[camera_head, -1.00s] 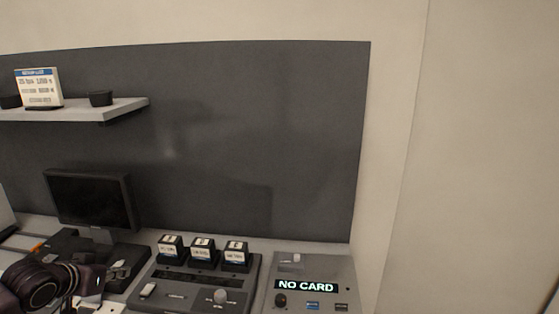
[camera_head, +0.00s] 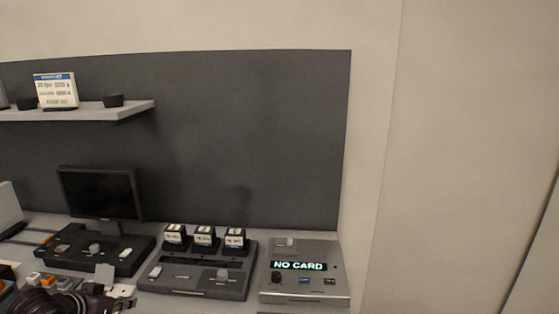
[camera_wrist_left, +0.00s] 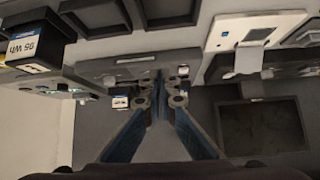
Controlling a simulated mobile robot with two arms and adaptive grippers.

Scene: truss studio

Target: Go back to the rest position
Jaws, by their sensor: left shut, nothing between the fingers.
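My left gripper (camera_head: 124,300) shows at the bottom left of the head view, at the end of my dark arm, low in front of the desk devices. In the left wrist view its two fingers (camera_wrist_left: 158,88) come together with nothing between them. The arm is cut off by the lower picture edge. My right gripper is in neither view.
A console with a "NO CARD" display (camera_head: 301,266) and a panel with three small labelled blocks (camera_head: 195,280) stand on the desk. A dark monitor (camera_head: 100,193) stands left of them. A shelf (camera_head: 130,111) hangs above with a sign (camera_head: 55,90).

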